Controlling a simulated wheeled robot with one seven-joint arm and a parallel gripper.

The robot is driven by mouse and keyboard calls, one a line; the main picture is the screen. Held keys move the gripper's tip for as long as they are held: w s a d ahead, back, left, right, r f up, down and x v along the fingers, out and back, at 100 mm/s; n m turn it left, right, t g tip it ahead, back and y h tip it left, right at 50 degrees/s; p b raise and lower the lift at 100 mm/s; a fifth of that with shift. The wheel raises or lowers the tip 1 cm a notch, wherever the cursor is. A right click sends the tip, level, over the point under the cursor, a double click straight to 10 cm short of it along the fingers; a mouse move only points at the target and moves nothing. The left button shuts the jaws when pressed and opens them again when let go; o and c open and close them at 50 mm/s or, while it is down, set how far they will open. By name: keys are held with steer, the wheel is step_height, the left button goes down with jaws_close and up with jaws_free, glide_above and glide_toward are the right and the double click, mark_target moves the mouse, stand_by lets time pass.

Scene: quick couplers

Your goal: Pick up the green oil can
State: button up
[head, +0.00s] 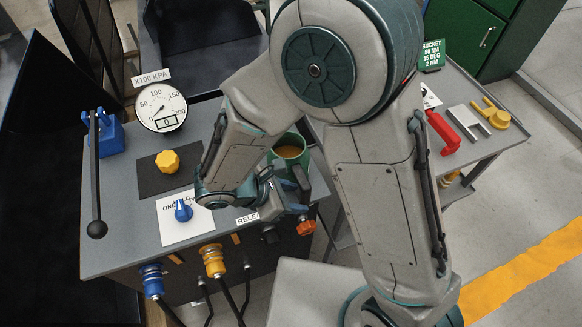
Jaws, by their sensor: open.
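The green oil can (290,148) stands upright near the right edge of the grey console top. Its round top shows an amber-brown surface inside. Part of its lower side is hidden behind my gripper and arm. My gripper (292,184) is low over the console, right at the near side of the can, with its dark fingers apart. The fingers overlap the can's lower part in this view, and I cannot tell whether they touch it. Nothing shows held in the gripper.
The console (120,215) carries a pressure gauge (161,107), a yellow knob (168,161), a blue knob (183,210) and a black lever (95,185). Blue and yellow couplers (213,261) with hoses are on its front. A side table at right holds a red tool (443,131).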

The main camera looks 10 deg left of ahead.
mark_target(300, 196)
steer(key=x, duration=0.4)
steer(key=shift+w+d+f, duration=0.15)
steer(key=shift+w+f, duration=0.05)
steer(key=shift+w, duration=0.15)
jaws_close()
